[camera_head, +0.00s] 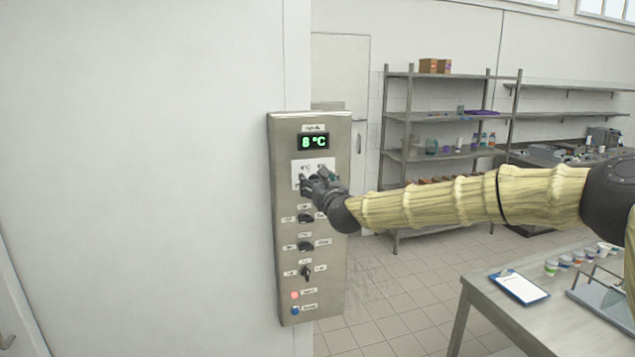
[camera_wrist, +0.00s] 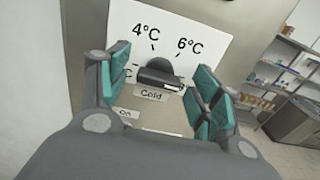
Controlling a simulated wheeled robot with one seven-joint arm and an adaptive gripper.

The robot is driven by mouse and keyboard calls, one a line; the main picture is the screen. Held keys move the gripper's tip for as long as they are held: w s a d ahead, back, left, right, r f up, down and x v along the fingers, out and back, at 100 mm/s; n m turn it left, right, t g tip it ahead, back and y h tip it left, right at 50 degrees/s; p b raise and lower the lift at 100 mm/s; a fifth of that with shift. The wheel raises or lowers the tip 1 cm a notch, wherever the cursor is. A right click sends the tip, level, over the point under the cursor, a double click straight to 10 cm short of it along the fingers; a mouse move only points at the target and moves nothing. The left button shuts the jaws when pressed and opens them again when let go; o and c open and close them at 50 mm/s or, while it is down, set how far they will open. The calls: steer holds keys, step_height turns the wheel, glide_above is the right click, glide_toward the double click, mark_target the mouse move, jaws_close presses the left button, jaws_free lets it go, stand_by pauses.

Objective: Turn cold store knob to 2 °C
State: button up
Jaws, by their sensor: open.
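The cold store knob (camera_wrist: 160,74) is a dark knob on a white dial plate (camera_wrist: 195,47) marked 4°C and 6°C, with a "Cold" label below it. In the wrist view it sits between the two teal-padded fingers of my gripper (camera_wrist: 160,92), which are apart on either side of it. In the head view my gripper (camera_head: 312,183) is at the upper part of the grey control panel (camera_head: 328,260) and largely covers the knob. The display (camera_head: 314,141) above it reads 8 °C in green. I cannot tell exactly which mark the knob points to.
Several other dark knobs (camera_head: 305,246) run down the panel below, with a red button (camera_head: 295,295) and a blue one (camera_head: 295,311) near the bottom. Metal shelves (camera_head: 440,155) stand behind. A table (camera_head: 485,290) with a clipboard (camera_head: 519,287) and cups is at the lower right.

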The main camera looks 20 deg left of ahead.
steer(key=c, duration=1)
